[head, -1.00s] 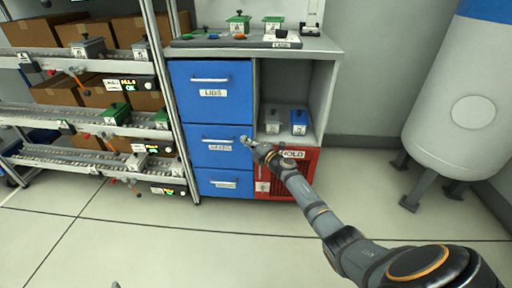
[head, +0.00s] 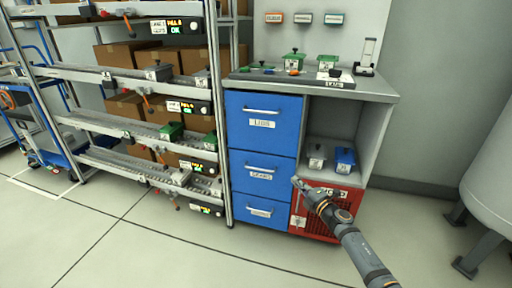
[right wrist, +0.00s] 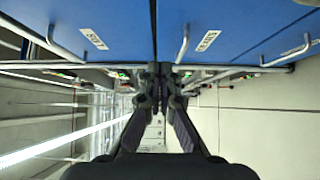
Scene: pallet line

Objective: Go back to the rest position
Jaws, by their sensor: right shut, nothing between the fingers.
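My right gripper (head: 298,183) is in front of the cabinet, near the right edge of the middle blue drawer (head: 262,174) and the red HOLD panel (head: 322,228). In the right wrist view its fingers (right wrist: 159,88) are together with nothing between them. The drawer fronts and their bar handles (right wrist: 183,44) show close by at the top of that view. All three blue drawers are shut. Whether the gripper touches the cabinet cannot be told. My left gripper is not in view.
A flow rack (head: 140,130) with cardboard boxes stands left of the cabinet. On the cabinet top (head: 375,88) are green containers (head: 293,60). Grey and blue containers (head: 345,159) stand in the open shelf. A white tank (head: 492,180) is at the right. The floor in front is clear.

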